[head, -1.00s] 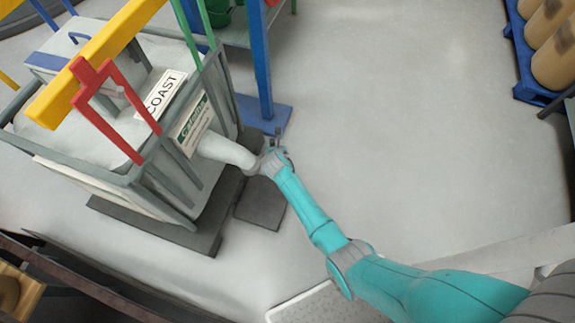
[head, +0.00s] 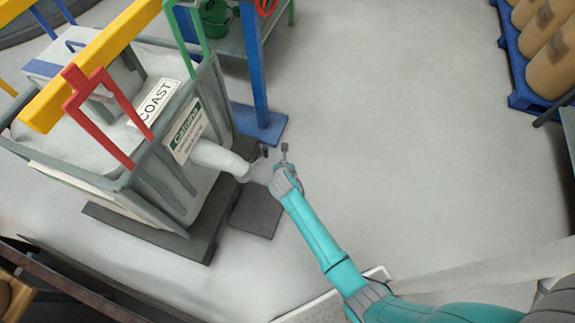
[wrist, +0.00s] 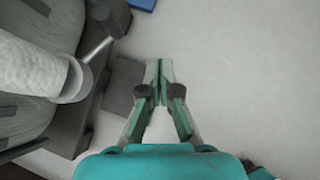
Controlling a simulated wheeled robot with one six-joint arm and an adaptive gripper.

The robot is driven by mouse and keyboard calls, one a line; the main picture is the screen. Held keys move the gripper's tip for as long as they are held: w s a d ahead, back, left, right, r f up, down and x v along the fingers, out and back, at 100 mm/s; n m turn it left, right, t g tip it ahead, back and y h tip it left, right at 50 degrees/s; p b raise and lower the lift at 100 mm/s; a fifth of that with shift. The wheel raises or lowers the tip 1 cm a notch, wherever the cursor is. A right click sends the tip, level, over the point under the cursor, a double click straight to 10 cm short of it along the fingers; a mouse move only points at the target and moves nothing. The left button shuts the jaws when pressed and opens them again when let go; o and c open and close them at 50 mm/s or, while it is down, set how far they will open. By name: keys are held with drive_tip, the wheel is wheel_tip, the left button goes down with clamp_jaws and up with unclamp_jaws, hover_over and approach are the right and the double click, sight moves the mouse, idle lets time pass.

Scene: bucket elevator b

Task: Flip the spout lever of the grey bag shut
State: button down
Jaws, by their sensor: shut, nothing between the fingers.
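The grey bag (head: 128,98) sits in a grey frame at the left of the head view. Its pale spout (head: 216,158) sticks out toward my arm and ends in a light collar, seen in the wrist view (wrist: 73,80). The spout lever (wrist: 97,50) is a thin metal rod slanting off the collar to a dark grip (wrist: 113,17); the grip also shows in the head view (head: 265,152). My gripper (head: 284,150) is just right of the lever, apart from it. In the wrist view its fingers (wrist: 160,72) are together and empty.
A dark plate (head: 255,213) lies on the floor below the spout. A blue post (head: 255,70) with a foot stands behind it. A yellow beam (head: 95,60) and red hook (head: 100,100) are above the bag. Open floor (head: 400,140) lies to the right.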

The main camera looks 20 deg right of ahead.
drive_tip(key=shift+s+d+r, duration=0.25)
drive_tip(key=shift+s+r, duration=0.8)
drive_tip(key=s+a+r+m+t+y, duration=0.1)
drive_tip(key=s+r+m+t, duration=0.1)
drive_tip(key=s+m, duration=0.8)
drive_tip(key=s+a+r+m+t+y, duration=0.1)
drive_tip(key=s+a+r+m+y, duration=0.2)
drive_tip(key=s, duration=1.3)
drive_tip(key=s+r+m+t, duration=0.1)
drive_tip(key=s+r+m, duration=0.7)
drive_tip(key=r, duration=0.4)
drive_tip(key=s+r+m+t, duration=0.2)
drive_tip(key=s+r+m, duration=0.7)
drive_tip(key=r, duration=0.3)
drive_tip(key=shift+d+r+m+t, duration=0.15)
drive_tip(key=shift+d+m+t, duration=0.15)
drive_tip(key=shift+m, duration=0.3)
